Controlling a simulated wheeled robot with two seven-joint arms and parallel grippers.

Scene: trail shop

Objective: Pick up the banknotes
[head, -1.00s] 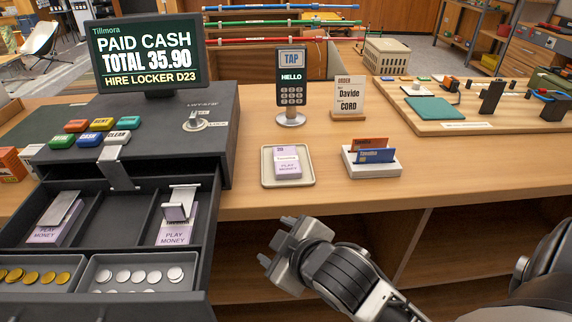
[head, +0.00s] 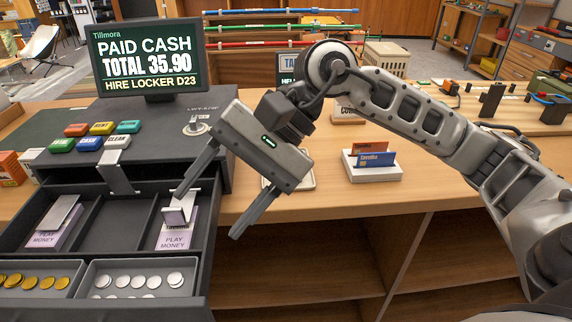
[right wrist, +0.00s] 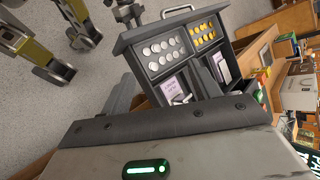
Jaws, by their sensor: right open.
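My right gripper (head: 207,217) is open and empty, tilted, its fingers pointing down and left over the counter's front edge beside the open till drawer (head: 208,245). One fingertip is close to the clip over the right stack of lilac play-money banknotes (head: 176,238); I cannot tell whether they touch. A left stack of banknotes (head: 45,240) lies under another clip. Both stacks also show in the right wrist view (right wrist: 176,87). A small tray (head: 308,183) on the counter is mostly behind my gripper, which hides the banknotes seen there earlier. My left gripper is out of view.
Gold coins (head: 32,282) and silver coins (head: 138,282) fill the drawer's front cups. The till screen (head: 148,55) stands behind. A card holder (head: 373,172) is right of the tray, under my arm. Open shelves (head: 290,265) lie below the counter.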

